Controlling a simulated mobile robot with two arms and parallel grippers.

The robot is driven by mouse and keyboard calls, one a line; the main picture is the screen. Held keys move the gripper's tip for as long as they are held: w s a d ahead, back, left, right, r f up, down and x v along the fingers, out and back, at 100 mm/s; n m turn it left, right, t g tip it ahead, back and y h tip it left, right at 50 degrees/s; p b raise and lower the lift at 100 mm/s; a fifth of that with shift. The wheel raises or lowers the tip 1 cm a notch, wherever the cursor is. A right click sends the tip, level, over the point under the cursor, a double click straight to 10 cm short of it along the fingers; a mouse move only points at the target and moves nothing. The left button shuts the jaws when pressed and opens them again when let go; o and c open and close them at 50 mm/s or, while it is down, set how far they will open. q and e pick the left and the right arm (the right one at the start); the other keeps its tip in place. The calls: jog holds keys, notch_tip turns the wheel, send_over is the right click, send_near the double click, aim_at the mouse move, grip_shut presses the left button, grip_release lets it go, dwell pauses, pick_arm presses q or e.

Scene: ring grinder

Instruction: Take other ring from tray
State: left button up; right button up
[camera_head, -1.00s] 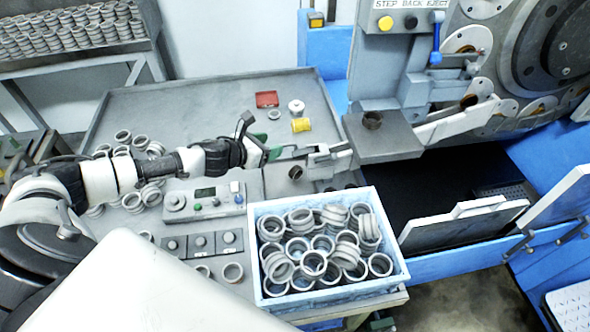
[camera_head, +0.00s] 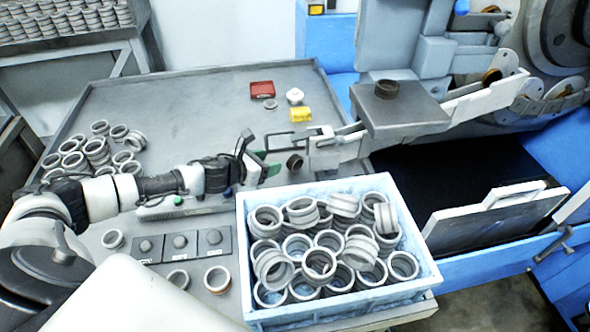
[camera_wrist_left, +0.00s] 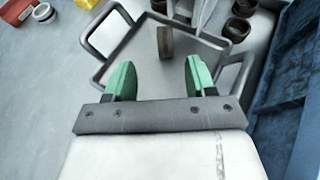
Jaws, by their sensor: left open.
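A dark ring (camera_head: 294,162) is just right of my left gripper (camera_head: 267,163) in the head view. In the left wrist view this ring (camera_wrist_left: 165,42) stands on edge in a small grey tray (camera_wrist_left: 192,57) with loop handles. My left gripper, also in the wrist view (camera_wrist_left: 160,78), is open and empty. Its green fingertips are spread to either side of the ring's line, with the ring a little beyond them. In the head view the small tray is mostly hidden by the gripper and the chute; a handle (camera_head: 301,117) shows. My right gripper is not in view.
A blue crate (camera_head: 245,285) full of rings stands in front. A metal chute (camera_head: 345,140) and a block bearing a dark ring (camera_head: 387,88) are at the right. Loose rings (camera_head: 95,150) lie at left. The middle of the table (camera_head: 190,105) is clear.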

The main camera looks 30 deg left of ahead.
aim_at(295, 157)
pick_arm(q)
jog(key=x, duration=0.5)
jog(key=shift+r, duration=0.1)
jog(key=shift+d+x, duration=0.15)
jog(key=shift+x, duration=1.2)
jog(key=shift+d+x, duration=0.15)
jog(key=shift+x, duration=1.2)
jog(key=shift+s, duration=0.2)
grip_shut()
